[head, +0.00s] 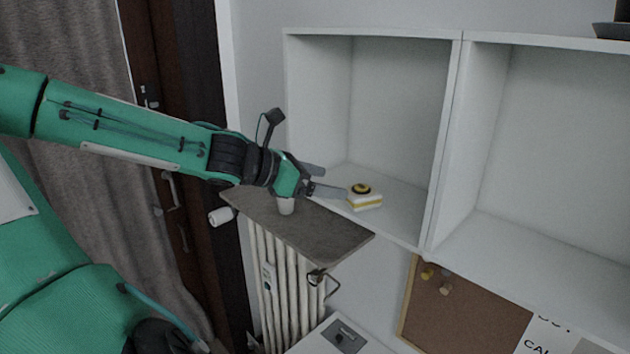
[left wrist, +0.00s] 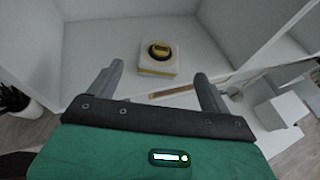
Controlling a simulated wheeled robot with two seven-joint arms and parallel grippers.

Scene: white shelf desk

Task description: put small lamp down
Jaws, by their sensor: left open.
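The small lamp appears to be a low white and yellow square block with a round black and yellow top (head: 365,200). It sits upright on the floor of the left white shelf compartment (head: 400,212), near its front edge. My left gripper (head: 332,181) is open and empty just left of the lamp at the compartment's front. In the left wrist view the lamp (left wrist: 157,61) stands ahead of the two spread fingers (left wrist: 158,74), apart from both. My right gripper does not show.
An upright divider (head: 446,150) bounds the compartment on the right. The rest of the compartment is clear. A corkboard (head: 465,310) hangs below.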

